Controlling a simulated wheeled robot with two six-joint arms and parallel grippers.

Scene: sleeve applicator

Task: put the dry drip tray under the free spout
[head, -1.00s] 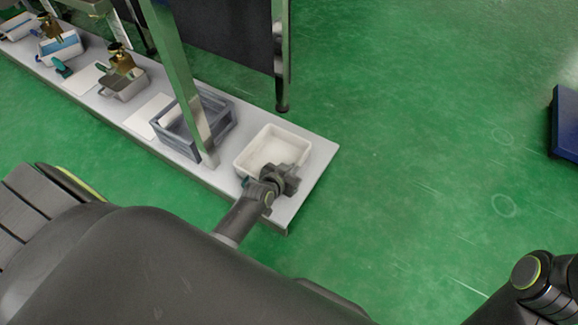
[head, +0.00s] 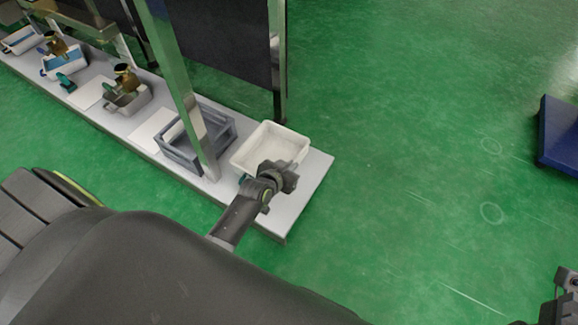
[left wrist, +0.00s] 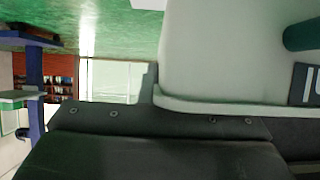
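The drip tray (head: 268,133) is a pale, shallow rectangular tray, empty and dry-looking, over the near right end of the long shelf (head: 300,205). My left gripper (head: 283,177) is at its near wall and appears shut on it, though its fingertips are hidden. In the left wrist view a large pale surface (left wrist: 225,55), probably the tray, fills the upper right above the dark gripper body. Brass spouts (head: 125,76) stand along the shelf to the left. A grey vessel (head: 130,104) is under the nearest one, and a blue-filled tray (head: 66,64) under another.
A grey-blue crate (head: 180,158) stands left of the tray, behind a metal post (head: 190,110). White flat pads (head: 150,130) lie on the shelf. A dark panel (head: 225,35) stands behind. Open green floor lies right, with a blue object (head: 560,135) at the edge.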

